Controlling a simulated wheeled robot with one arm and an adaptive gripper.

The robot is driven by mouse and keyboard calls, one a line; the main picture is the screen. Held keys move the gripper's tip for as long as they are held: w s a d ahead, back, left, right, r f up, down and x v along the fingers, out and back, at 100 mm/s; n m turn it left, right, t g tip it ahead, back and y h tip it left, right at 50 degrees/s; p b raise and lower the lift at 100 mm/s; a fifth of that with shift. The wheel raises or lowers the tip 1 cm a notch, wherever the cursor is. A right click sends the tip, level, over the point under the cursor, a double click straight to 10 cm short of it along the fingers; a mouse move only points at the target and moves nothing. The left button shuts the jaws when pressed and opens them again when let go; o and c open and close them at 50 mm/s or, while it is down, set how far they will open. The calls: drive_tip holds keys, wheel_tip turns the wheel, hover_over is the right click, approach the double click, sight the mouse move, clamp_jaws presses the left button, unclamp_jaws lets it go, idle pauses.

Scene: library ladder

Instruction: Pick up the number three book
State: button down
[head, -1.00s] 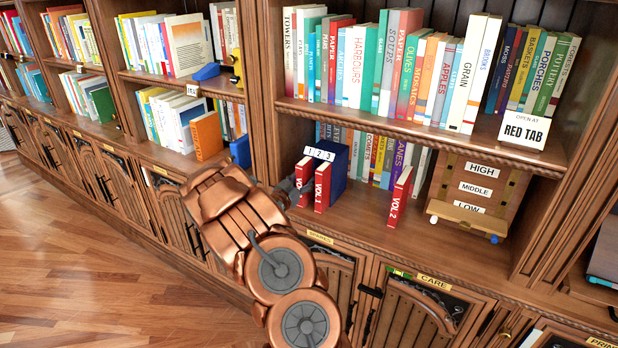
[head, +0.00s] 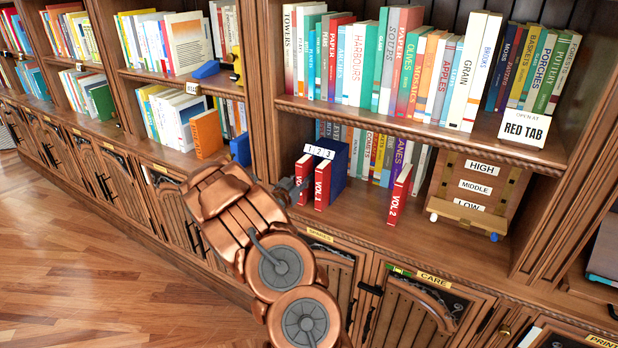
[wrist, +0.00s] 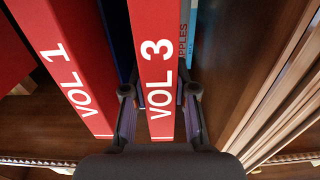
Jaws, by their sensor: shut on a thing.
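The number three book is red with white "VOL 3" lettering on its spine. In the wrist view this book (wrist: 157,25) stands between the two fingers of my gripper (wrist: 160,94), which is shut on its sides. In the head view the book (head: 304,168) is at the left end of the lower shelf, partly hidden by my gripper (head: 291,188). A red VOL 1 book (head: 322,187) stands just right of it, and also shows at left in the wrist view (wrist: 62,60). A red VOL 2 book (head: 399,195) leans farther right.
A blue block with a 1 2 3 label (head: 318,151) stands behind the red books. A wooden upright (head: 262,95) is close on their left. A board marked HIGH, MIDDLE, LOW (head: 478,188) stands at right. Shelf between VOL 1 and VOL 2 is clear.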

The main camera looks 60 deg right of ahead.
drive_tip(key=shift+b, duration=0.35)
drive_tip(key=shift+a, duration=0.15)
drive_tip(key=a+b, duration=0.4)
drive_tip(key=a, duration=1.3)
drive_tip(key=shift+s+a, duration=0.35)
drive_tip(key=shift+s, duration=0.05)
drive_tip(key=shift+r, duration=0.1)
drive_tip(key=a, duration=0.8)
drive_tip(key=shift+s+a, duration=0.15)
drive_tip(key=shift+a, duration=0.15)
idle(1.1)
drive_tip(key=shift+a, duration=0.15)
idle(0.6)
